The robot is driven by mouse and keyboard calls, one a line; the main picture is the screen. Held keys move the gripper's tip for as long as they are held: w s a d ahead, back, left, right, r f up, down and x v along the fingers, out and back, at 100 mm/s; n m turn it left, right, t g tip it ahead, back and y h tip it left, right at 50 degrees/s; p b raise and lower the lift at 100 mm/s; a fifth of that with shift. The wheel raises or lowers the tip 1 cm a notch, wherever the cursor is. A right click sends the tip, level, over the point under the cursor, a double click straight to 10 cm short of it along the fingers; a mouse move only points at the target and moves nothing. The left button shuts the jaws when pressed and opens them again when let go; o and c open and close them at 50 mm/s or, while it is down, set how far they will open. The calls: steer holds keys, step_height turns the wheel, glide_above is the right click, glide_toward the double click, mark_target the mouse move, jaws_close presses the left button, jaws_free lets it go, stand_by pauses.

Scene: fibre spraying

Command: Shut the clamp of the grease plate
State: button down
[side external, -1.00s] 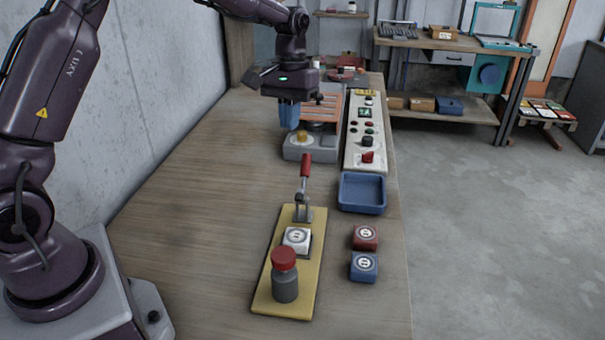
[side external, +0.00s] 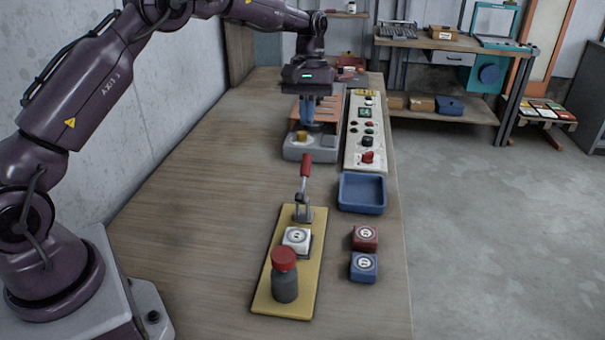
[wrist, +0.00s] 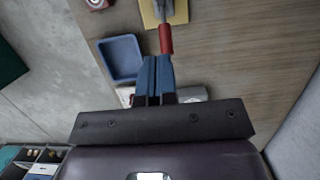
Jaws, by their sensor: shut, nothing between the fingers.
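The yellow plate (side external: 270,285) lies on the bench in the foreground. At its far end stands a metal clamp (side external: 303,211) with its red handle (side external: 305,165) pointing up, slightly tilted. A white block (side external: 296,239) sits on the plate in front of the clamp, with a grey, red-capped bottle (side external: 286,280) nearer the camera. My gripper (side external: 307,122) points down above the grey machine, behind and above the handle. In the wrist view, the blue fingers (wrist: 157,58) are together and empty. The red handle (wrist: 166,38) appears just past their tips, with the plate (wrist: 150,14) beyond.
A blue tray (side external: 362,207), a red block (side external: 365,237) and a blue block (side external: 364,267) are right of the plate. A grey machine (side external: 300,152) with a yellow knob and a control panel (side external: 353,153) stand behind. The bench left of the plate is clear.

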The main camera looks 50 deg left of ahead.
glide_toward(301, 196)
steer(key=a+f, duration=0.1)
steer(key=w+f, duration=0.1)
steer(key=w+a+f, duration=0.1)
steer(key=f, duration=0.1)
steer(key=shift+w+a, duration=0.25)
steer(key=shift+a, duration=0.1)
steer(key=shift+s+d+f, duration=0.9)
steer(key=shift+s, duration=0.05)
steer(key=shift+s+d+f, duration=0.25)
steer(key=shift+s+d, duration=0.05)
steer(key=shift+d, duration=0.05)
steer(key=shift+s+d+f+t+y, duration=0.1)
steer(key=shift+s+d+t+y, duration=0.25)
steer(key=shift+t+y, duration=0.15)
steer(key=shift+s+d+f+t+y, duration=0.4)
steer(key=shift+s+d+t+y, duration=0.3)
steer(key=shift+t+y, duration=0.1)
steer(key=shift+s+d+f+t+y, duration=0.6)
steer(key=shift+f+t+y, duration=0.05)
steer(key=shift+t+y, duration=0.35)
steer(key=shift+s+d+f, duration=0.3)
steer(key=shift+f, duration=0.4)
steer(key=shift+s+d+f, duration=0.3)
steer(key=shift+s+f, duration=0.05)
steer(key=shift+f, duration=0.3)
